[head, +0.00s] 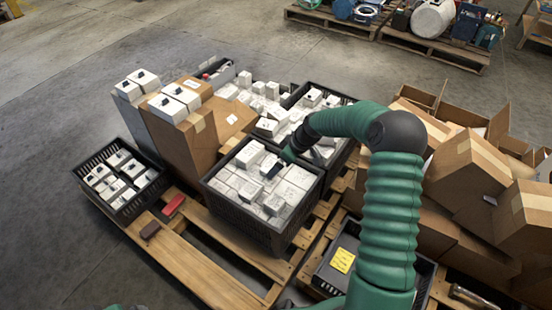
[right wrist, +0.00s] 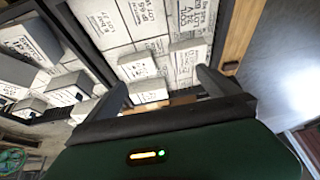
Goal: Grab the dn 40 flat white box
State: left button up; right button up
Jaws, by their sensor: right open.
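Many white boxes with printed black labels lie in a black crate (head: 245,222) on the pallet. I cannot read which one is the dn 40 flat box. My right gripper (head: 283,160) is at the far part of this crate, over the boxes. In the right wrist view my right gripper (right wrist: 163,90) is open, its two dark fingers spread. A small white box (right wrist: 147,91) shows between the fingers, and larger flat white boxes (right wrist: 145,18) lie beyond. No box is held.
Another black crate (head: 124,213) with white boxes stands at the left. Brown cartons (head: 165,140) stand behind it, and more cartons (head: 465,165) are piled at the right. A red object (head: 173,206) lies on the pallet slats (head: 205,285). Bare floor is at the left.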

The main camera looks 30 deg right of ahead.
jog(key=t, duration=0.1)
send_near(272, 166)
jog(key=b+x, duration=0.1)
jog(key=b, duration=0.1)
jog(key=b+x, duration=0.1)
jog(key=x, duration=0.1)
jog(key=s+b+x, duration=0.1)
jog(key=b+x, duration=0.1)
jog(key=shift+d+f+b, duration=0.1)
jog(key=shift+f+b, duration=0.2)
jog(key=shift+b, duration=0.05)
jog(key=shift+w+f, duration=0.25)
jog(key=shift+f, duration=0.05)
jog(key=b+x, duration=0.4)
jog(key=x, duration=0.1)
jog(key=shift+w+r, duration=0.25)
jog(key=shift+w, duration=0.15)
jog(key=shift+r, duration=0.2)
pick_arm(q)
jog(key=s+x, duration=0.2)
jog(key=x, duration=0.7)
jog(key=shift+w+f, duration=0.3)
jog(key=shift+w, duration=0.05)
pick_arm(e)
jog(key=c, duration=1.4)
pick_arm(q)
jog(key=shift+d, duration=0.1)
pick_arm(e)
jog(key=shift+o, duration=0.2)
